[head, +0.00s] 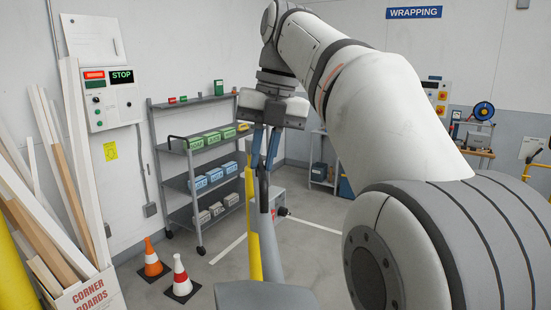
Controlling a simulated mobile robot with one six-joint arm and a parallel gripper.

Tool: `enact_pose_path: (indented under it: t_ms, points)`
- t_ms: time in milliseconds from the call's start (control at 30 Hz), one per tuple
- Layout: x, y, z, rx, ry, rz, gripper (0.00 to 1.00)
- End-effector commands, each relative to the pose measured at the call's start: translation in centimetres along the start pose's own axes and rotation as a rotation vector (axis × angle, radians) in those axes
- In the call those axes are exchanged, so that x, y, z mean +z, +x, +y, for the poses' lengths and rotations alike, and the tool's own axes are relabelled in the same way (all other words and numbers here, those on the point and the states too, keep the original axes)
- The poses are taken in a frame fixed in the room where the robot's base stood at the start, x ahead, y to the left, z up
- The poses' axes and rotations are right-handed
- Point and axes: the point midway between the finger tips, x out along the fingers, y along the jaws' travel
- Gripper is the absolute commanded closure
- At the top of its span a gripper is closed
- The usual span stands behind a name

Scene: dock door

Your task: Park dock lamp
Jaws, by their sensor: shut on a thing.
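My gripper (265,165) points down near the middle of the head view. Its two blue fingers are shut on a dark upright handle (264,186), which looks like part of the dock lamp. A yellow bar (252,215) and a grey bar run down right beside it. The lamp's head cannot be told for sure. A grey rounded shape at the bottom edge hides the lower end of the bars.
A grey shelf rack (175,183) with green, blue and grey bins stands behind to the left. Two traffic cones (180,278) stand on the floor before it. A corner boards box (88,295) is at far left. Floor to the right of the bars looks clear.

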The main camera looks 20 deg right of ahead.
Motion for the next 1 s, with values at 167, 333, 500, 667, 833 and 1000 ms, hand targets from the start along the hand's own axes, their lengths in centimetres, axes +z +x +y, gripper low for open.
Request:
enact_pose_path:
  t_ms: [167,333,500,667,833,1000]
  points:
    - [0.1,0.0,0.1,0.002,-0.006,0.001,1.0]
    - [0.1,0.0,0.0,0.002,-0.004,0.001,0.87]
    - [0.1,0.0,-0.1,0.002,-0.003,0.001,0.73]
    - [0.0,0.0,-0.1,0.002,-0.001,0.001,0.66]
    - [0.1,-0.1,-0.1,0.002,-0.001,0.001,0.66]
    - [0.1,-1.6,-0.1,0.002,-0.001,-0.001,0.66]
